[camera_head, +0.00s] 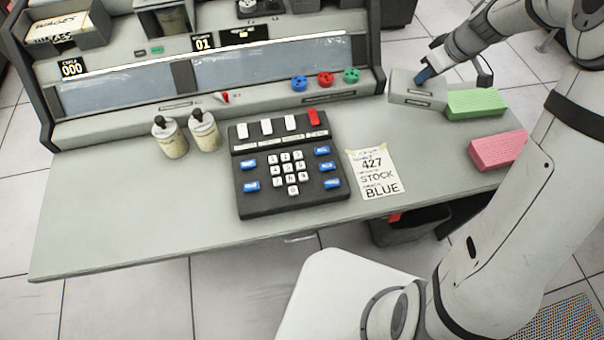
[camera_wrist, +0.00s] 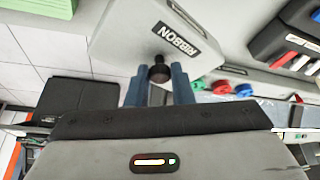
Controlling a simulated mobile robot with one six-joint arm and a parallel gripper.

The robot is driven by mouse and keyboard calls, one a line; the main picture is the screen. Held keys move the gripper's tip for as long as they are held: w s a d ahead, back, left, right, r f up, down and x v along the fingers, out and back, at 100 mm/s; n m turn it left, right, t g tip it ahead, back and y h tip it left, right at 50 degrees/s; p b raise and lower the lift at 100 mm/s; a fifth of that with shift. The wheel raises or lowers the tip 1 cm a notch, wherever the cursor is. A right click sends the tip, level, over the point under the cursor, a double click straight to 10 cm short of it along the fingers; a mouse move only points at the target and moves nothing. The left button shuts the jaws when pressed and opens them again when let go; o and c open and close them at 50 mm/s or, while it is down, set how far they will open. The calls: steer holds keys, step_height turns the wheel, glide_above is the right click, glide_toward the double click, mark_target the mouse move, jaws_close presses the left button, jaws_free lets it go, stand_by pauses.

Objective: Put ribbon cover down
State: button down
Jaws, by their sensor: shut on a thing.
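The ribbon cover (camera_head: 413,97) is a light grey box-like piece at the right end of the console, left of the green card stack. In the wrist view the ribbon cover (camera_wrist: 135,35) shows a black "RIBBON" label and a black knob (camera_wrist: 159,73). My gripper (camera_head: 425,75) comes down on the cover from the upper right. Its blue fingers are shut on the knob, which also shows between the fingertips of my gripper (camera_wrist: 160,80) in the wrist view. I cannot tell whether the cover's underside touches the surface below.
A green card stack (camera_head: 477,104) and a pink card stack (camera_head: 494,152) lie close to the right. Blue, red and green knobs (camera_head: 325,78) are to the left. A keypad (camera_head: 287,170), a note (camera_head: 375,173) and two bottles (camera_head: 170,138) stand on the desk (camera_head: 120,225); its front left is clear.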

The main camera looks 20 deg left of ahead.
mark_target(394, 83)
steer(key=a+n+b, duration=0.1)
steer(key=a, duration=0.1)
steer(key=s+a+n+g+b, duration=0.1)
steer(key=a, duration=0.1)
steer(key=a+n+b, duration=0.1)
steer(key=n, duration=0.1)
steer(key=shift+s+a+g+y, duration=0.2)
steer(key=shift+a+g+y, duration=0.1)
steer(key=shift+a, duration=0.1)
steer(key=shift+s+a+r+n+b, duration=0.3)
steer(key=shift+a+n, duration=0.1)
steer(key=shift+a, duration=0.1)
step_height(394, 83, down, 10)
steer(key=shift+w+b, duration=0.1)
steer(key=shift+b, duration=0.5)
steer(key=shift+f, duration=0.1)
steer(key=c, duration=1.3)
jaws_free()
steer(key=shift+o, duration=0.2)
